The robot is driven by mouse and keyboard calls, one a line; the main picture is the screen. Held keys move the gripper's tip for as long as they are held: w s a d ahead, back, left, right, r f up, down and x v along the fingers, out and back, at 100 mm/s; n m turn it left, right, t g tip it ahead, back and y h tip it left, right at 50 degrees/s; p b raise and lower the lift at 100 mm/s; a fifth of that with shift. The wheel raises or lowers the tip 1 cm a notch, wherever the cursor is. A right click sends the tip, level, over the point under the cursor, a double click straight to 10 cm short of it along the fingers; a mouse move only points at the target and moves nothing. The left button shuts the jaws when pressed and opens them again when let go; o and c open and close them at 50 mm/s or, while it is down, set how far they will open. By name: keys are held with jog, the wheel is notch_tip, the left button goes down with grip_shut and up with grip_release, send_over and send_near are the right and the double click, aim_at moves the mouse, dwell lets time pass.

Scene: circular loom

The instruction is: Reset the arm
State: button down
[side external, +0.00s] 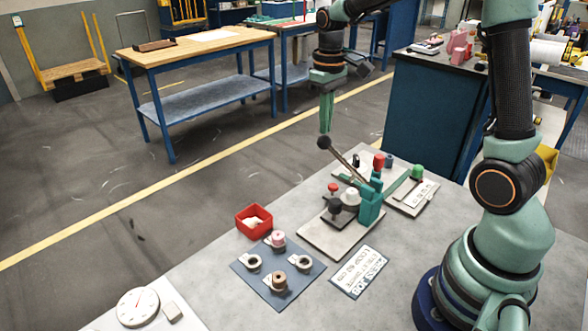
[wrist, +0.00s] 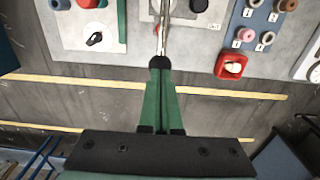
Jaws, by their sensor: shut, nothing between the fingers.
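My gripper (side external: 326,129) hangs above the far edge of the work table, its green fingers pointing down. The fingers are shut with nothing between them. In the wrist view the closed fingers (wrist: 160,72) point toward the table. A green lever press (side external: 369,206) stands on a pale plate, its lever tilted up to a black ball knob (side external: 323,142). The knob appears just below the fingertips in the side view. In the wrist view it (wrist: 160,62) lines up with the tips; whether they touch I cannot tell.
A red bin (side external: 244,226) stands left of the press. A blue mat (side external: 252,282) holds several spools. A printed card (side external: 359,272) lies in front, a round dial (side external: 138,307) at front left. A second plate (side external: 420,205) lies right of the press. Open floor lies beyond the table.

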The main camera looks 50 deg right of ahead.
jog(key=shift+s+a+r, duration=0.2)
jog(key=shift+a+r, duration=0.05)
jog(key=shift+r, duration=0.1)
jog(key=s+a+r+t, duration=0.5)
jog(key=s+a, duration=0.3)
jog(key=s, duration=0.3)
jog(key=shift+s+a+r+t, duration=0.2)
jog(key=shift+s+a+t, duration=0.05)
jog(key=shift+s+t, duration=0.05)
